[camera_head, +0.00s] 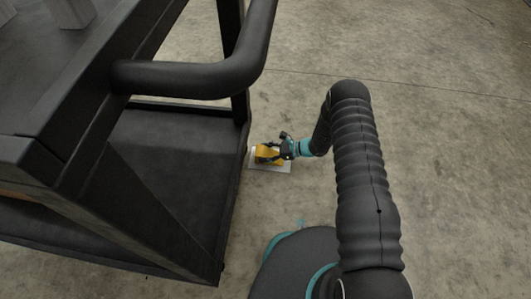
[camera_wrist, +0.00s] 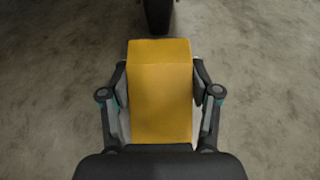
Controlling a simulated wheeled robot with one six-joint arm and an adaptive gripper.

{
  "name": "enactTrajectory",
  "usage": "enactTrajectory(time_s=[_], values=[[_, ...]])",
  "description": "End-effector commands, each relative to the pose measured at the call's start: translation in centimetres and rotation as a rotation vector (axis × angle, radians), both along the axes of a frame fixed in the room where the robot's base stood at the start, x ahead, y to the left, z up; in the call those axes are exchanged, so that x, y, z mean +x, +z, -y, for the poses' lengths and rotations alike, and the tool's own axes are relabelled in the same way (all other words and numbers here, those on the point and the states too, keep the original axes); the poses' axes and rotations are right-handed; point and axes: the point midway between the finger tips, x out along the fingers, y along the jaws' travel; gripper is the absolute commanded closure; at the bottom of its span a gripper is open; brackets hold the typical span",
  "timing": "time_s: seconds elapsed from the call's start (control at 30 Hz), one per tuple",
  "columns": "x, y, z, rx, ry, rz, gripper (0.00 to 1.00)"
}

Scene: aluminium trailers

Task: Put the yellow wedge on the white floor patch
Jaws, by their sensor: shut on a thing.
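The yellow wedge (camera_wrist: 160,95) fills the middle of the wrist view, between the two fingers of my gripper (camera_wrist: 160,92). My gripper is shut on it, one finger at each side. In the head view the yellow wedge (camera_head: 264,151) and my gripper (camera_head: 272,151) are low over the white floor patch (camera_head: 284,168), beside the dark cart. The patch is partly hidden by the wedge and gripper. I cannot tell whether the wedge touches it. In the wrist view only a thin pale strip of the patch shows by the wedge.
A dark metal cart (camera_head: 165,150) with a lower shelf, posts and a thick black handle (camera_head: 195,78) stands at the left, close to the patch. A dark post or leg (camera_wrist: 158,15) shows beyond the wedge. Bare concrete floor (camera_head: 450,120) lies open to the right.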

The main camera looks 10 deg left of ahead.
Motion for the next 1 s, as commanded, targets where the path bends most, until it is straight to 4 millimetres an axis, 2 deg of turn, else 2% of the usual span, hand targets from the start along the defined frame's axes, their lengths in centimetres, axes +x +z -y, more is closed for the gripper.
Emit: enactTrajectory(time_s=[0.27,0.3,0.37,0.4,0.8,1.0], values=[[0.0,-0.3,0.0,0.001,0.000,0.000,0.84],[0.0,-0.2,0.0,0.000,0.000,0.000,0.31],[0.0,-0.1,0.0,0.000,0.000,-0.001,0.16],[0.0,-0.1,0.0,0.000,0.000,-0.001,0.13],[0.0,0.3,0.1,0.000,-0.001,-0.001,0.13],[0.3,1.4,3.0,0.000,-0.006,-0.001,0.13]])
